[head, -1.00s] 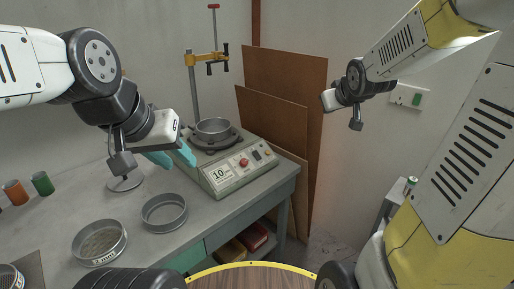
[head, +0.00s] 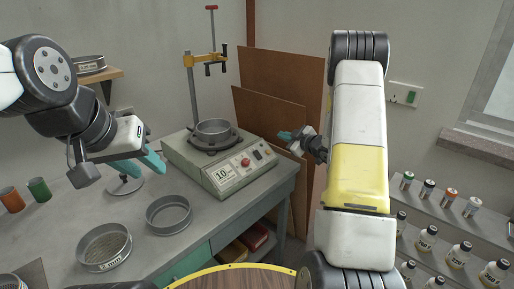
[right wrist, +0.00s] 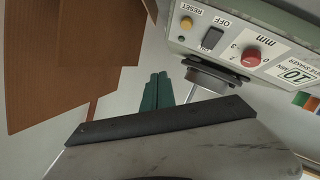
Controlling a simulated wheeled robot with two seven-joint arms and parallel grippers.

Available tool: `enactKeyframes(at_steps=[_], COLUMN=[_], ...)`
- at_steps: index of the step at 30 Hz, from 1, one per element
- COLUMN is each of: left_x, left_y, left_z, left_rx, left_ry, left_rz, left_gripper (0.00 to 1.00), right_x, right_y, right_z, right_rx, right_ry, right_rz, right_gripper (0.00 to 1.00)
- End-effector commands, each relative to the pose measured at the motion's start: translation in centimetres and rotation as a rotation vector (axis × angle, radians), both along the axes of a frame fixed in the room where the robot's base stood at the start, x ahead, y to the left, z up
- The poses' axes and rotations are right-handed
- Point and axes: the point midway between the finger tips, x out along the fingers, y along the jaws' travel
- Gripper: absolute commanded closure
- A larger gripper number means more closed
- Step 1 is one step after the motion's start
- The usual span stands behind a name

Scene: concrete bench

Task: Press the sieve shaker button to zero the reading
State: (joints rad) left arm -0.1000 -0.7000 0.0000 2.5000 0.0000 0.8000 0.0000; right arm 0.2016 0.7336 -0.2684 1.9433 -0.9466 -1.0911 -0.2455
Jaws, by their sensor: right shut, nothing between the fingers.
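The sieve shaker (head: 222,172) stands on the bench with a metal sieve (head: 212,130) on top. Its sloped front panel has a "10" display (head: 223,175), a red knob (head: 246,162), a black switch (right wrist: 212,38) and a yellow button (right wrist: 186,23) labelled RESET. My right gripper (head: 284,136) is beside the panel's right end, apart from it. In the right wrist view its green fingers (right wrist: 157,90) are shut and empty, with the panel upside down above them. My left gripper (head: 143,164) is open and empty, left of the shaker over the bench.
Two loose sieves (head: 168,214) (head: 104,247) lie on the bench front. Orange (head: 12,197) and green (head: 39,189) cylinders stand at left. A clamp stand (head: 194,90) rises behind the shaker. Brown boards (head: 285,80) lean behind my right gripper. Bottles stand on a stepped rack (head: 465,230) at right.

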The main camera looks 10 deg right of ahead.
Motion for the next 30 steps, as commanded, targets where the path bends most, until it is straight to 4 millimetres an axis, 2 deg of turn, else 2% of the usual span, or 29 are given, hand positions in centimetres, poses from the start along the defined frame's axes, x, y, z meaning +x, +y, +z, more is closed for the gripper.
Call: enactKeyframes(at_steps=[14, 30], left_x=[0.0, 0.0], left_y=[0.0, 0.0], left_z=[0.0, 0.0], left_rx=[0.0, 0.0], left_ry=[0.0, 0.0], left_rz=[0.0, 0.0], left_gripper=[0.64, 0.64], right_x=[0.2, 3.1], right_y=[0.2, 2.5], right_z=[-0.6, -6.4], right_rx=[0.001, 0.001], right_ry=[-0.001, 0.0], right_rz=[0.003, 0.003], right_gripper=[1.0, 1.0])
